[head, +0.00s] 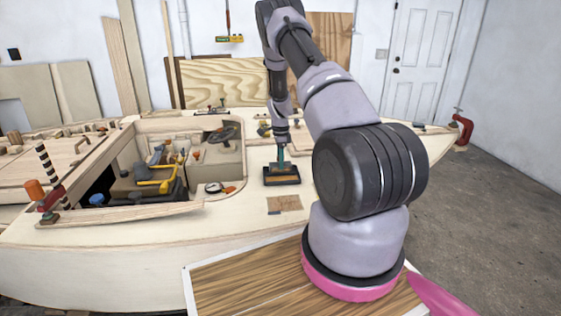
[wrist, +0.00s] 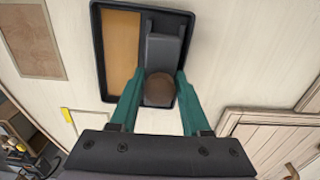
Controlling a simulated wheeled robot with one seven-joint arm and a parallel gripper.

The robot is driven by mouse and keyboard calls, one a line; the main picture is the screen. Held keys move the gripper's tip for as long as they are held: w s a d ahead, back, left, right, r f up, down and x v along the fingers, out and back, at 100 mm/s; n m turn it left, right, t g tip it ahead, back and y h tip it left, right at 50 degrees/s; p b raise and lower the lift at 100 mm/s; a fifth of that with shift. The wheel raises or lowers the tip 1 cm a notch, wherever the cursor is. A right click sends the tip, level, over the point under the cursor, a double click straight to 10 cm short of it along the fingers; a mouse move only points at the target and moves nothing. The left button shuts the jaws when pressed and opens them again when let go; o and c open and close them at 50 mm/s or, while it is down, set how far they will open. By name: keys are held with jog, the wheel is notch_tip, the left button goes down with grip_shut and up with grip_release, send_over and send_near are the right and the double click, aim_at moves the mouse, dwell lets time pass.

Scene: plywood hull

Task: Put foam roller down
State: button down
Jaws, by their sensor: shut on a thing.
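My gripper (head: 281,160) is over the shallow black tray (head: 281,184) on the pale plywood deck, pointing down. In the wrist view its teal fingers (wrist: 160,77) are shut on the foam roller (wrist: 160,92), with the brown rounded end between them. A dark grey part of it reaches up the picture over the right side of the tray (wrist: 98,50). The tray's left side shows a flat tan-orange floor. I cannot tell whether the roller touches the tray. In the head view the roller is too small and hidden to make out.
A brown flat sheet (head: 285,203) lies just in front of the tray. To the left is an open cockpit (head: 205,207) with yellow-handled tools inside. A red clamp (head: 463,129) grips the deck's far right edge.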

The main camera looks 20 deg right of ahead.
jog(key=shift+c, duration=1.8)
grip_release()
jog(key=shift+f, duration=0.1)
